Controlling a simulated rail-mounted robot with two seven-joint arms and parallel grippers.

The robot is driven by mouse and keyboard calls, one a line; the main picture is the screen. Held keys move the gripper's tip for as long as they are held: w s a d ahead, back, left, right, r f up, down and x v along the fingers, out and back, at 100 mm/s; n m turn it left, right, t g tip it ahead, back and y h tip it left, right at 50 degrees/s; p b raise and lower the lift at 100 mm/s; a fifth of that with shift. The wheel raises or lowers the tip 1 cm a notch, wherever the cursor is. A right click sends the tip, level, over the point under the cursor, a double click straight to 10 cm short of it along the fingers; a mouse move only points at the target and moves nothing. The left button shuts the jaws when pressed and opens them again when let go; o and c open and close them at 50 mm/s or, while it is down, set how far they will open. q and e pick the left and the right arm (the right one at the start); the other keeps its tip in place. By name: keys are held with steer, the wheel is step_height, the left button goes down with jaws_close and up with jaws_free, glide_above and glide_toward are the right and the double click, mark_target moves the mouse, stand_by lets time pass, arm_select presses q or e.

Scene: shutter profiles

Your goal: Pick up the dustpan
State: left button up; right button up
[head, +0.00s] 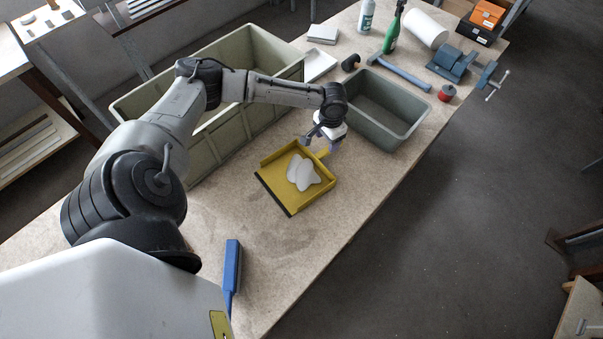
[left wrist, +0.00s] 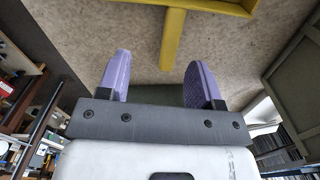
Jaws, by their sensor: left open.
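The yellow dustpan (head: 268,187) lies on the workbench with a dark front lip, and white rounded pieces (head: 304,172) rest in its pan. Its short handle (head: 323,153) points up and right, toward the grey bin. My left gripper (head: 326,144) is open, close to the handle end. In the left wrist view, the yellow handle (left wrist: 174,38) reaches down between the two purple fingers of my left gripper (left wrist: 158,62), with a gap on each side. I cannot tell whether the fingers are level with the handle. My right gripper is not in view.
A large green-beige crate (head: 215,150) stands left of the dustpan, under my left arm. A grey bin (head: 385,108) stands behind it. A blue brush (head: 232,268) lies in front. A hammer (head: 400,74), bottles and a vise (head: 452,64) are further back. The right bench strip is clear.

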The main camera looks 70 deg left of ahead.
mark_target(325, 151)
arm_select(q)
steer(key=shift+n, duration=0.4)
steer(key=a+f, duration=0.1)
steer(key=f, duration=0.3)
steer(key=a+f, duration=0.1)
steer(key=f, duration=0.2)
steer(key=shift+w+a+f, duration=0.1)
steer(key=shift+w+a, duration=0.2)
steer(key=shift+a, duration=0.05)
steer(key=f, duration=0.4)
steer(key=shift+w+d+f, duration=0.1)
steer(key=shift+w+d, duration=0.1)
steer(key=shift+f+b, duration=0.3)
steer(key=shift+f, duration=0.3)
steer(key=c, duration=0.9)
